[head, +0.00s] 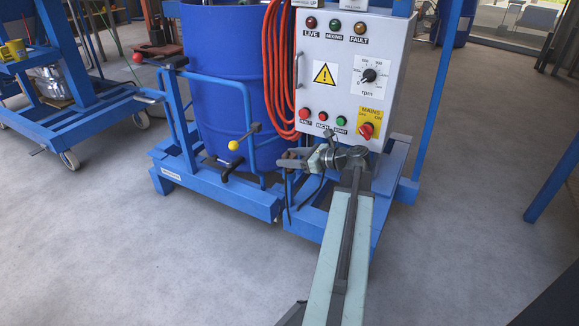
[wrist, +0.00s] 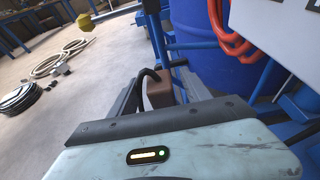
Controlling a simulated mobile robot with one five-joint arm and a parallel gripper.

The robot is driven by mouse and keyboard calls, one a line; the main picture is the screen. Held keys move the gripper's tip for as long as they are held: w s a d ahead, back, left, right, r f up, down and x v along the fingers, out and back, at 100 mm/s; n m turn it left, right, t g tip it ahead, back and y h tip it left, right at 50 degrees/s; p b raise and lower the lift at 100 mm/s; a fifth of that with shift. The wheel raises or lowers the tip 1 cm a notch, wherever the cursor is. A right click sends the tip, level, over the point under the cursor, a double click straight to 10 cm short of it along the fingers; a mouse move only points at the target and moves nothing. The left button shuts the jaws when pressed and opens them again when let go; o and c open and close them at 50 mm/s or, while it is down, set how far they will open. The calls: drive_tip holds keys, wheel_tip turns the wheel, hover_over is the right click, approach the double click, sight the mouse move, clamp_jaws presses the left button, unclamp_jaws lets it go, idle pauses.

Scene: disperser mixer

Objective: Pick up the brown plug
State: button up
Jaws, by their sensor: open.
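The brown plug (wrist: 158,95) is a small brown block in the wrist view, with a black cable (wrist: 147,75) curving beside it. My gripper (wrist: 156,88) is open, with a grey finger on each side of the plug. The plug's lower part is hidden behind my gripper's body, and I cannot tell whether either finger touches it. In the head view my gripper (head: 284,163) reaches left in front of the mixer, below the control box. A small brown patch of the plug (head: 291,156) shows by its fingertips.
The blue drum (head: 222,85) stands behind in a blue frame (head: 222,193). The grey control box (head: 345,75) and an orange hose (head: 278,75) are close above my gripper. A yellow-knobbed lever (head: 234,145) is to the left. The floor in front is clear.

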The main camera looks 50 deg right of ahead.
clamp_jaws()
drive_tip(key=shift+r, duration=0.1)
wheel_tip(320, 180, up, 18)
drive_tip(key=p, duration=1.8)
